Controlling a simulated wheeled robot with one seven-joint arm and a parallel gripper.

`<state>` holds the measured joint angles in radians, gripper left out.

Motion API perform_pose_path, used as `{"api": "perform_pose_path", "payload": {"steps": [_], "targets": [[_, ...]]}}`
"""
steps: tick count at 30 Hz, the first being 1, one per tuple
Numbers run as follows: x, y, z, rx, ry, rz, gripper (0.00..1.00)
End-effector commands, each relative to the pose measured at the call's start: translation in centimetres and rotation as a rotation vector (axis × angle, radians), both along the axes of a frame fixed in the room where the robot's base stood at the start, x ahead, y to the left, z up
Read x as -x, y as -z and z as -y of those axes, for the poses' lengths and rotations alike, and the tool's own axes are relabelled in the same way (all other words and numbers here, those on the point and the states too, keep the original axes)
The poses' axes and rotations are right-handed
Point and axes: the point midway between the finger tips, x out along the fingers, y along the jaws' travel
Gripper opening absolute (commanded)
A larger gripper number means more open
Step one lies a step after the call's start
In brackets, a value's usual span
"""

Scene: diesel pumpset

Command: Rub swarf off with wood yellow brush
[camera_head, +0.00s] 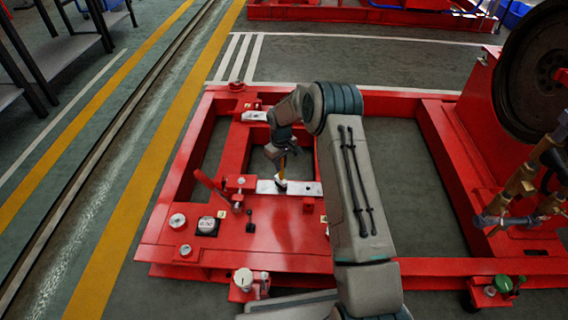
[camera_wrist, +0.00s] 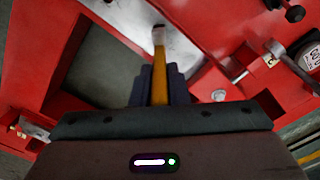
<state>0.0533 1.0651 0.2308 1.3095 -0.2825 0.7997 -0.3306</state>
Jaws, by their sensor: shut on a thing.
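My gripper (camera_head: 281,153) is shut on the yellow wooden handle of the brush (camera_head: 282,174), which points down with its bristle end at a bare metal plate (camera_head: 310,188) on the red frame. In the wrist view the gripper (camera_wrist: 159,88) holds the yellow brush (camera_wrist: 159,62), and its pale head lies over the metal plate (camera_wrist: 182,48). I cannot tell whether the bristles touch the plate. A dark patch shows beside the brush head in the wrist view; I cannot make out separate swarf.
A large dark wheel (camera_head: 540,75) and brass pipework (camera_head: 525,180) stand at the right. Open floor lies left, with yellow lines.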

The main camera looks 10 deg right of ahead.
Motion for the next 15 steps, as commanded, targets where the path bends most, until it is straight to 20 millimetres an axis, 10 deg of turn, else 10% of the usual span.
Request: {"api": "perform_pose_path", "payload": {"steps": [15], "targets": [[-0.3,0.0,-1.6,-0.001,0.001,0.002,0.00]]}}
